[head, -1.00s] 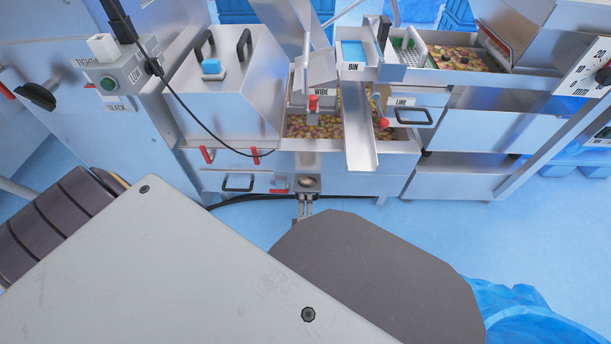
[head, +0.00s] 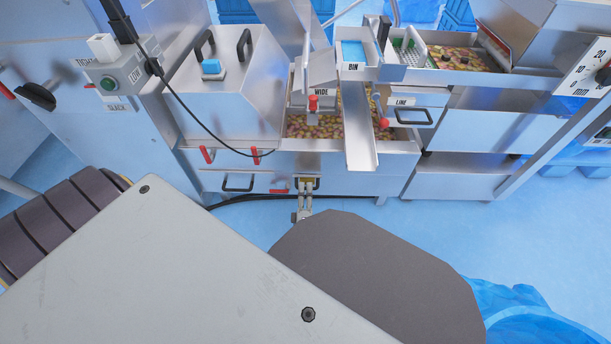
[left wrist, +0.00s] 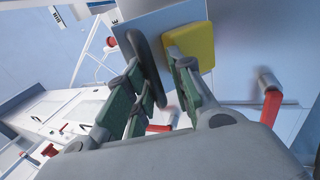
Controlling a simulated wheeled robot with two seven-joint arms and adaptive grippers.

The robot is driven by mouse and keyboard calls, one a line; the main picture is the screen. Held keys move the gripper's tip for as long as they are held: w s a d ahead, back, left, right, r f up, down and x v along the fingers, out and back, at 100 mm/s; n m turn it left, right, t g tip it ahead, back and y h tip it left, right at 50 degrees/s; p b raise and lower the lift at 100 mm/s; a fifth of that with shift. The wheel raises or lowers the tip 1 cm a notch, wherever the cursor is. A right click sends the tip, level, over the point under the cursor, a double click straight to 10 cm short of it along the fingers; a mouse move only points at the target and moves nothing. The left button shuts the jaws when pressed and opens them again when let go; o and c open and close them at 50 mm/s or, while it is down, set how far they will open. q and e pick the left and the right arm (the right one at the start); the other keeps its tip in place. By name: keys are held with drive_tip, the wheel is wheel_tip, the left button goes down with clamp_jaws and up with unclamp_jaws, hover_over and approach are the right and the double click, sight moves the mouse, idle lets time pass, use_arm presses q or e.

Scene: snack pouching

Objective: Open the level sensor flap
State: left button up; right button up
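The level sensor flap is low on the front of the steel machine. In the left wrist view a grey panel with a dark rounded bar (left wrist: 147,60) stands in front of a yellow pad (left wrist: 197,45); I take this panel as the flap, swung out. My left gripper (left wrist: 155,62) has green-padded fingers a small gap apart, with the dark bar between the tips. I cannot tell whether they touch it. In the head view the left gripper (head: 306,196) shows small, just below a yellowish square (head: 308,184). My right gripper is not seen.
A black drawer handle (head: 239,184) is left of the gripper, with a red latch (head: 280,187) close by. In the left wrist view a red lever (left wrist: 270,106) is right of the fingers. A steel chute (head: 359,130) hangs above. Blue floor lies below.

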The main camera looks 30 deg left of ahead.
use_arm(q)
drive_tip(key=shift+r, duration=1.6)
drive_tip(key=shift+s+d, duration=0.1)
